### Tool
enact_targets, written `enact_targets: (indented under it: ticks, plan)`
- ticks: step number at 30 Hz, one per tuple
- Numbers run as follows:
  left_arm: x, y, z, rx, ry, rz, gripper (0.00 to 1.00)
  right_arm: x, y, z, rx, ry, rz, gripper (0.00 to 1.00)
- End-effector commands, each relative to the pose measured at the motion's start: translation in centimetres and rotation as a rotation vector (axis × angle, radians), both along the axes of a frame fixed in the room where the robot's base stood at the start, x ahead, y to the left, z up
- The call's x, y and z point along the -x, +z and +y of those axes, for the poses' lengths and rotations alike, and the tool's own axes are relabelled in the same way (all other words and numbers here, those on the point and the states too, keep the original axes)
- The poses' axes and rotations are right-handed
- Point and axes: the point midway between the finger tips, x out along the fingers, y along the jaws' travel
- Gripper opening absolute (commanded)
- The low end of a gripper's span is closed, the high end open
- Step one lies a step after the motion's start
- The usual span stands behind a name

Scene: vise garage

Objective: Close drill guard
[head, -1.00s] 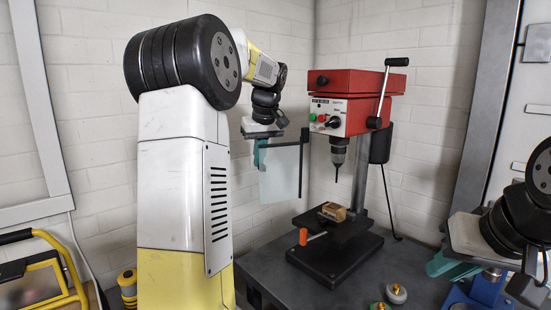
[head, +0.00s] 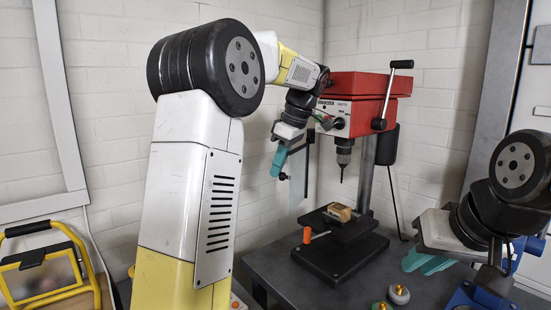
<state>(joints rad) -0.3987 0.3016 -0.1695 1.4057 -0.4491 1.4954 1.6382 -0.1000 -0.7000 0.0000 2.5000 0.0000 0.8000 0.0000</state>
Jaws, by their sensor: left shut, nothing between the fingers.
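The red drill press (head: 362,95) stands on the bench with its chuck and bit (head: 343,160) pointing down. The drill guard (head: 299,185) is a clear pane on a dark frame at the left of the drill head. It appears narrow from here, and its upper part is partly hidden by my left gripper. My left gripper (head: 279,163) is shut and empty, its teal fingers pointing down in front of or beside the pane; I cannot tell whether they touch it. My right gripper (head: 427,262) is at the right over the bench, away from the guard; its finger gap is unclear.
A small wooden block (head: 338,212) sits on the drill's table, with an orange-handled lever (head: 307,235) beside it. Small round parts (head: 399,294) lie at the bench's front. A blue vise (head: 478,297) is partly hidden below my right arm. A yellow work lamp (head: 42,272) stands at far left.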

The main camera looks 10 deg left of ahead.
Motion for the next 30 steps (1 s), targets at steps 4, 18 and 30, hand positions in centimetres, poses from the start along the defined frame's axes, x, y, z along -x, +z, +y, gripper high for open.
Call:
enact_targets:
  ticks: [4,18,30]
  plan:
    - [0.8,0.0,-1.6,-0.001,0.133,0.0,0.0,0.0,0.0,0.0,0.0,0.0,0.0,0.2]
    - [2.0,0.0,-5.4,0.001,0.14,-0.001,0.0,0.0,0.0,0.0,0.0,0.0,0.0,0.2]
    - [2.1,0.0,-6.4,0.001,0.139,0.0,0.0,0.0,0.0,0.0,0.0,0.0,0.0,0.2]
